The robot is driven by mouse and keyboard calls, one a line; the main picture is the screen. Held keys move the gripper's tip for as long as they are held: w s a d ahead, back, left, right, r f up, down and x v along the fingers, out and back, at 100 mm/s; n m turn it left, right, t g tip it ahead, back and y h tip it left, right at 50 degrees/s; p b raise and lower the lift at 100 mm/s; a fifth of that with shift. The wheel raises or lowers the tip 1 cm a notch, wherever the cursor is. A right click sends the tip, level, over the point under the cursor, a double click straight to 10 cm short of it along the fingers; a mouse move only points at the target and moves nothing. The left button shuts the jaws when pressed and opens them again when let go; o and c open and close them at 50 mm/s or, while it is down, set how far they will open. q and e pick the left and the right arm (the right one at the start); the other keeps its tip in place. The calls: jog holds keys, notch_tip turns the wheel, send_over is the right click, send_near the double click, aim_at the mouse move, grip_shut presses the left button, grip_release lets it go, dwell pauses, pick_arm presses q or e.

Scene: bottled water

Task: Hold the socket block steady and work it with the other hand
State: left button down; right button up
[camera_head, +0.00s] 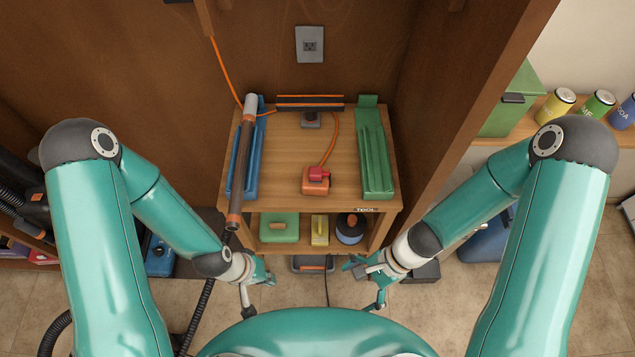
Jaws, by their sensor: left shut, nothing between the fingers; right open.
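The socket block (316,184), a small orange block with a red piece on top, sits on the wooden shelf unit's top (285,170). An orange cord runs from it towards the back of the top. My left gripper (258,291) is shut and empty, in front of the unit and below the socket block in the picture, to its left. My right gripper (364,285) is open and empty, also in front of the unit, to the right of the block. Neither gripper touches the block.
A dark bar (310,102) stands behind. Wooden panels flank the unit. The lower shelf holds a green case (279,228).

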jog(key=w+a+r+m+t+y+b, duration=0.1)
jog(key=w+a+m+t+y+b, duration=0.1)
jog(key=w+a+m, duration=0.3)
jog(key=m+t+y+b, duration=0.2)
jog(key=m+t+b, duration=0.5)
jog(key=t+b, duration=0.1)
send_near(325, 183)
jog(key=shift+x, duration=1.1)
jog(key=shift+w+r+b, duration=0.1)
jog(key=shift+w+b, duration=0.15)
jog(key=shift+b, duration=0.15)
jog(key=b+x, duration=0.2)
jog(key=x, duration=0.2)
jog(key=b+x, duration=0.2)
jog(key=x, duration=0.2)
jog(key=shift+a+f, duration=0.25)
jog(key=shift+f, duration=0.15)
jog(key=shift+w+a+f+b, duration=0.2)
jog(key=shift+w+a+b, duration=0.15)
jog(key=shift+a+b, duration=0.15)
jog(key=shift+c, duration=0.3)
jog(key=c, duration=0.4)
jog(key=shift+s, duration=0.1)
jog(key=shift+c, duration=0.7)
